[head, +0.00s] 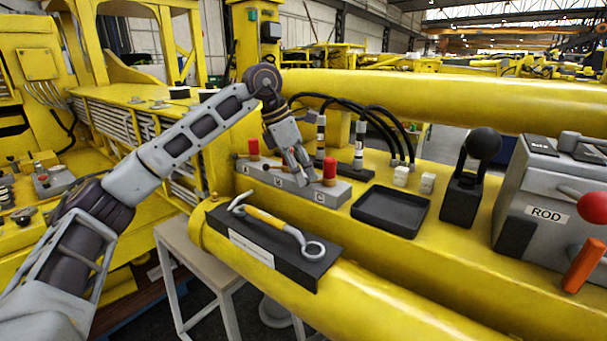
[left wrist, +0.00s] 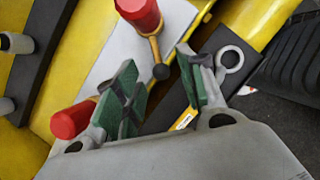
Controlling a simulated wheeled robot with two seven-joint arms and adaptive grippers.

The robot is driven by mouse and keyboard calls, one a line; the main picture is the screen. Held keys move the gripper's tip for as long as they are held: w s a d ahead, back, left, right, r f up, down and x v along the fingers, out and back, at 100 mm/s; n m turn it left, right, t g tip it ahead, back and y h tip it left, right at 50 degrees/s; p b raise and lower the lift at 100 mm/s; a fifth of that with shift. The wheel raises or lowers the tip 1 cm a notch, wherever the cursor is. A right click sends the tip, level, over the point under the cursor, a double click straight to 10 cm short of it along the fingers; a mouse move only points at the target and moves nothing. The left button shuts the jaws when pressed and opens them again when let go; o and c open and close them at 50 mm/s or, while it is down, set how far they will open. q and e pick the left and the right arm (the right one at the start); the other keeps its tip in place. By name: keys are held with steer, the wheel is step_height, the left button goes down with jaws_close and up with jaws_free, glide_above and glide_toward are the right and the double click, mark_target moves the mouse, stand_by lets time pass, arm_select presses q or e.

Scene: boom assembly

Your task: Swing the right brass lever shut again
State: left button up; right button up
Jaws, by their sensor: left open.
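The right red knob (head: 330,171) also shows at the top of the left wrist view (left wrist: 138,10). Under it the right brass lever (left wrist: 154,47) sticks out toward the wrench side, ending in a dark ball. My left gripper (head: 302,176) hangs over the block, just left of the right knob. In the left wrist view its green-padded fingers (left wrist: 160,78) are apart, with the lever's ball between them in the picture. I cannot tell whether they touch it. The left red knob (head: 253,147) stands beyond. My right gripper is not in view.
A yellow-handled wrench (head: 270,220) lies on a black pad in front of the block. A black tray (head: 391,210) is to the right, empty. Black hoses (head: 370,118) stand behind. The grey ROD control box (head: 548,190) is at far right.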

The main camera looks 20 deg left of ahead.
arm_select(q)
steer(key=v, duration=1)
steer(key=shift+a+r, duration=0.2)
steer(key=shift+r, duration=0.05)
